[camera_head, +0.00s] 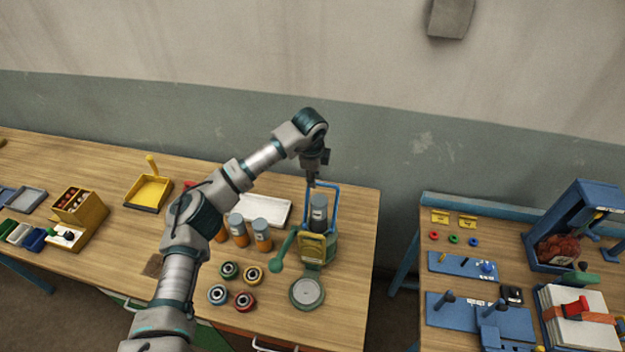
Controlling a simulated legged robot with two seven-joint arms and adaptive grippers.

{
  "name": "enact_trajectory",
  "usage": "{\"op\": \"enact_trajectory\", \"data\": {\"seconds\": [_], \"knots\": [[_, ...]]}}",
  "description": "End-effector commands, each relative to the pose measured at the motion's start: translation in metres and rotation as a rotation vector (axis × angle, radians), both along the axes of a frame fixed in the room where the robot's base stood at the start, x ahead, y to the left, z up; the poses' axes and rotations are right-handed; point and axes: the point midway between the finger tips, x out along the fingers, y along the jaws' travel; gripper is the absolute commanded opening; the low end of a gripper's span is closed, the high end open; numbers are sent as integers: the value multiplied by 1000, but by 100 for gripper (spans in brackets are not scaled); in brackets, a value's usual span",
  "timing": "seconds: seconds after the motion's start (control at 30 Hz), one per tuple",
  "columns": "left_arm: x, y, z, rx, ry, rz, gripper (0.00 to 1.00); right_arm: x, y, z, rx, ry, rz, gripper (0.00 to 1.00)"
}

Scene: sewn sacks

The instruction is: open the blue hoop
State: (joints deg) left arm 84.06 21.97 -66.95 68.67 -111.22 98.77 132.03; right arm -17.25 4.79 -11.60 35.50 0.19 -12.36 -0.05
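The blue hoop (337,207) stands upright on a small green station (330,250) near the right end of the left bench. A grey-topped bottle (318,212) shows inside the hoop's outline. My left gripper (311,183) points down at the hoop's top left corner. Its fingers are small and dark, so I cannot tell whether they touch the hoop or are closed on it. A yellow piece (312,247) and a green round-ended lever (277,265) are on the front of the station. My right gripper is out of view.
Orange bottles with grey tops (262,236) stand left of the station, with a white tray (265,208) behind. Several coloured rings (244,300) and a round grey dish (307,292) lie in front. A gap separates this bench from the right bench (430,212).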

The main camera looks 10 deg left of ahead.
Motion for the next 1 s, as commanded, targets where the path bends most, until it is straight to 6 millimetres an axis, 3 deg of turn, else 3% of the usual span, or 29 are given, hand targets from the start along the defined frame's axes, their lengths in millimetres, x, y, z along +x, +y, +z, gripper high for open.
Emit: {"op": "enact_trajectory", "data": {"seconds": [0.2, 0.4, 0.77, 0.93, 1.0], "knots": [[-9, 4, 50, -3, -2, -1, 38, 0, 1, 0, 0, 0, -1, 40], [-14, 6, 79, -4, 0, 1, 38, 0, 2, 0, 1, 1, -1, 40], [-16, 6, 87, -3, 2, 0, 38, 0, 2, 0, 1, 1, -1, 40], [-18, -1, 87, -18, -3, -63, 1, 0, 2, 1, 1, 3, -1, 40], [-22, -13, 86, -51, -9, -172, 0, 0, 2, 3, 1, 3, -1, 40]]}}
